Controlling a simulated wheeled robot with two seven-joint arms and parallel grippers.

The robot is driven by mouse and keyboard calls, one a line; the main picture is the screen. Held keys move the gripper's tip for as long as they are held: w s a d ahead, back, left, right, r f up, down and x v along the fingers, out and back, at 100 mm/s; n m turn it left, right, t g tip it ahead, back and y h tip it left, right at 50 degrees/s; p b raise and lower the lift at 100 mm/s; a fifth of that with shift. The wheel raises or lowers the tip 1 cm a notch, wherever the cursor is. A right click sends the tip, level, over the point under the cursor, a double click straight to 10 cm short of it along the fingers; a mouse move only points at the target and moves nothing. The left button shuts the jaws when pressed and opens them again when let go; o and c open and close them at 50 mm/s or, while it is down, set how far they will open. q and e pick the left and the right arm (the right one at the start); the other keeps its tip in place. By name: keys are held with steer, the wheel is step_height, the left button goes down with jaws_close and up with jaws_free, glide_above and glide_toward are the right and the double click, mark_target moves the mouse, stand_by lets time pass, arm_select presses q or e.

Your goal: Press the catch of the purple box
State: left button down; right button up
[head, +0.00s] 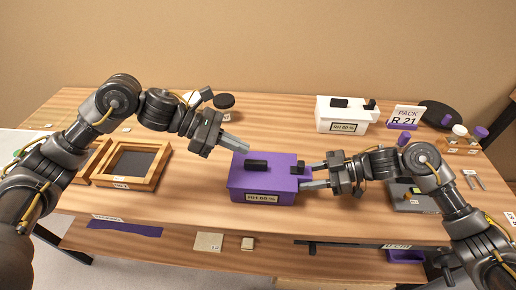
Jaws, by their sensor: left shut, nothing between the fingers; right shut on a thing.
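The purple box (262,181) stands on the wooden table in the middle of the head view, with a label on its front reading "RH 68 %". A dark handle (256,163) lies on its lid, and a small dark catch (298,168) is at the lid's right end. My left gripper (247,149) is shut and empty, its tips just above and behind the lid near the handle. My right gripper (305,177) reaches in from the right and is shut on the purple box at its right end, close to the catch.
A white box (341,118) and a "PACK R.21" sign (406,117) stand at the back right. A wooden frame tray (132,165) lies at the left. A grey device (412,197) sits behind my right arm. A lower shelf (180,245) runs along the front.

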arm_select(q)
glide_toward(297, 166)
steer(key=x, duration=0.4)
steer(key=shift+s+d+f, duration=0.2)
steer(key=shift+s+f, duration=0.05)
steer(key=shift+s, duration=0.05)
steer(key=shift+d, duration=0.8)
